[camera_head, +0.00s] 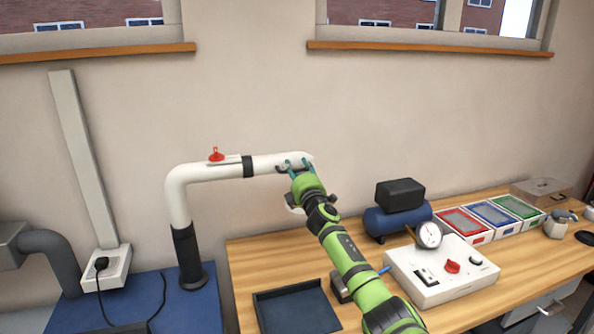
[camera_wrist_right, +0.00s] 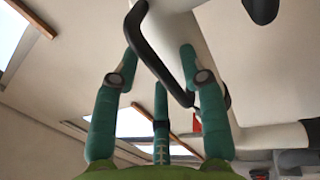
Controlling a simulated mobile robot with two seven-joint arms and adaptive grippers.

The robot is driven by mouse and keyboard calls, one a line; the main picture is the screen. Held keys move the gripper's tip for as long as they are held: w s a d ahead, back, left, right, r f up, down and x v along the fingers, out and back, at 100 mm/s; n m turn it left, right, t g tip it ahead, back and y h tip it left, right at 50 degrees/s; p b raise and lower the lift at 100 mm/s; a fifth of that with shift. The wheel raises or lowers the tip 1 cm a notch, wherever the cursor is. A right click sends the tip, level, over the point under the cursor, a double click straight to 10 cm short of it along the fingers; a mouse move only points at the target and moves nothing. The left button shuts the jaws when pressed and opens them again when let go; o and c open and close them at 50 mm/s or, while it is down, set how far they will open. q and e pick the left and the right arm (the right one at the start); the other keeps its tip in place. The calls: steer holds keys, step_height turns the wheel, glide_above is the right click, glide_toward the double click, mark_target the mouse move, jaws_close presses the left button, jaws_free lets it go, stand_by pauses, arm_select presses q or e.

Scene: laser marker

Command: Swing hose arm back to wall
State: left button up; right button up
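The hose arm (camera_head: 215,172) is a white pipe that rises from a black sleeve at the left, bends, and runs right along the wall. It has a black collar and a red knob (camera_head: 216,155). My right gripper (camera_head: 297,164) is at the pipe's right end, its teal fingers overlapping it. In the right wrist view the fingers (camera_wrist_right: 160,62) stand apart, with a black curved handle (camera_wrist_right: 160,55) and the white pipe (camera_wrist_right: 180,35) between and beyond them. I cannot tell whether a finger touches the handle. My left gripper is not in view.
A wooden bench (camera_head: 250,262) holds a dark tray (camera_head: 297,308), a white control box with a red knob (camera_head: 440,272), a blue tank with a black top (camera_head: 398,218) and several coloured bins (camera_head: 490,218). A grey duct (camera_head: 52,255) and socket box (camera_head: 106,268) are at left.

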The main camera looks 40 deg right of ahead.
steer(key=shift+f, duration=0.1)
steer(key=shift+s+a+f, duration=0.15)
steer(key=shift+s+a, duration=0.1)
steer(key=shift+s, duration=0.1)
steer(key=v, duration=1.1)
steer(key=shift+s, duration=0.1)
